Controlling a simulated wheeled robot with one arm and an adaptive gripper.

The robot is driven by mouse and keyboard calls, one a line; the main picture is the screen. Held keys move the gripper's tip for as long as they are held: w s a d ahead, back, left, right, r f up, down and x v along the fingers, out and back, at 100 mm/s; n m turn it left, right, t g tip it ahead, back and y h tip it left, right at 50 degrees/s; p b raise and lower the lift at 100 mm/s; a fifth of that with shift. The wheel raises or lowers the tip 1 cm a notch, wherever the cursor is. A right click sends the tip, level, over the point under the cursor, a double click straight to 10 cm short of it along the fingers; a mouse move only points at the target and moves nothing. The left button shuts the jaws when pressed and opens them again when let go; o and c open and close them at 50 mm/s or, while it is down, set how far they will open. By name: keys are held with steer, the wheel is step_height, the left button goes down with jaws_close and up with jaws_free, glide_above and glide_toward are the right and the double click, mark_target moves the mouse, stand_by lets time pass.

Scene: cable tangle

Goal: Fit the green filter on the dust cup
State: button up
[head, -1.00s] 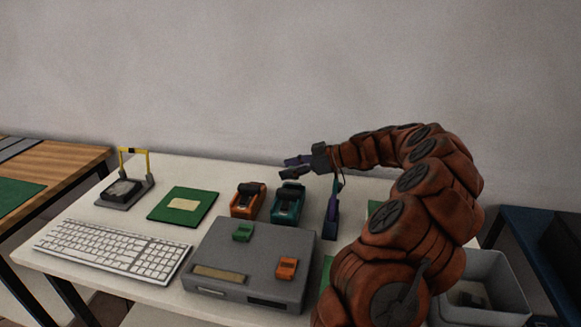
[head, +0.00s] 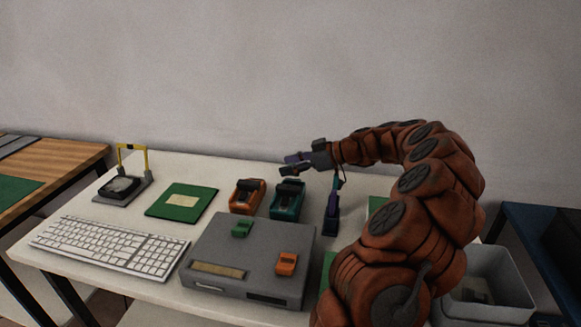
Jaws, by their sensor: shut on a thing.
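A small green block (head: 242,228), which may be the green filter, lies on top of the flat grey box (head: 225,248). A small orange block (head: 286,263) of similar shape lies near the box's right side. An orange holder (head: 241,203) and a teal holder (head: 284,209) stand behind the box, each with a dark part on top. I cannot tell which thing is the dust cup. My gripper (head: 294,164) is above and behind the teal holder, pointing left. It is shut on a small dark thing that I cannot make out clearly.
A white keyboard (head: 108,247) lies at the left front of the white table. A green mat (head: 172,202) and a stand with a yellow frame (head: 126,187) are behind it. A blue upright piece (head: 331,214) stands below my wrist. A grey bin (head: 512,292) is at right.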

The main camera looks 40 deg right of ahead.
mark_target(291, 179)
steer(key=shift+f+b, duration=1.3)
steer(key=shift+b, duration=0.45)
stand_by(0.8)
steer(key=shift+s+a+f+b, duration=0.1)
steer(key=shift+f+b, duration=0.8)
steer(key=shift+b, duration=0.05)
steer(key=o, duration=0.9)
steer(key=shift+f, duration=0.15)
steer(key=shift+r, duration=0.3)
steer(key=shift+d+r, duration=0.25)
steer(key=shift+r, duration=0.25)
steer(key=shift+a+r, duration=0.1)
steer(key=shift+r, duration=0.65)
